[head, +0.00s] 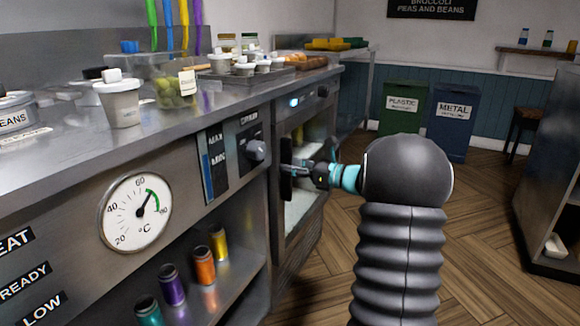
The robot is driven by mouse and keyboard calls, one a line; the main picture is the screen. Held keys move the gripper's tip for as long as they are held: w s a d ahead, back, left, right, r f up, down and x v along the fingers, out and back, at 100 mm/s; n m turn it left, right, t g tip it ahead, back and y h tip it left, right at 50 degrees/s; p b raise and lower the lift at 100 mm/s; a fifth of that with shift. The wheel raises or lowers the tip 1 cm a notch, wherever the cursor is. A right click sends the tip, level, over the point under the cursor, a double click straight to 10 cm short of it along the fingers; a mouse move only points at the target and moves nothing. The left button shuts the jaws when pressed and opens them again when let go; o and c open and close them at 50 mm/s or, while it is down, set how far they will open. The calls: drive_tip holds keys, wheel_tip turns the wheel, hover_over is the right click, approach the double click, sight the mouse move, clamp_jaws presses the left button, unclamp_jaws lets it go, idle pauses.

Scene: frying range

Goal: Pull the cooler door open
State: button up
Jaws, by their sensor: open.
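The cooler door (304,193) is in the middle of the head view, under the counter. It has a metal frame and a glass pane and looks shut. A dark upright handle (287,184) is on its left side. My gripper (292,171) is at the handle, reaching in from the right, with its fingers open. I cannot tell whether the fingers are around the handle or only beside it. My wrist and arm hide part of the floor to the right of the door.
A steel counter (170,112) runs along the left, with tubs and jars on it. A knob (256,150) sticks out left of the door. Open floor (480,215) lies to the right, with a green bin (402,112) and a blue bin (450,130) at the back.

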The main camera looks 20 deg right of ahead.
drive_tip(key=shift+w+a, duration=0.25)
drive_tip(key=shift+w, duration=0.05)
drive_tip(key=shift+c, duration=0.3)
clamp_jaws()
drive_tip(key=shift+s+d, duration=0.1)
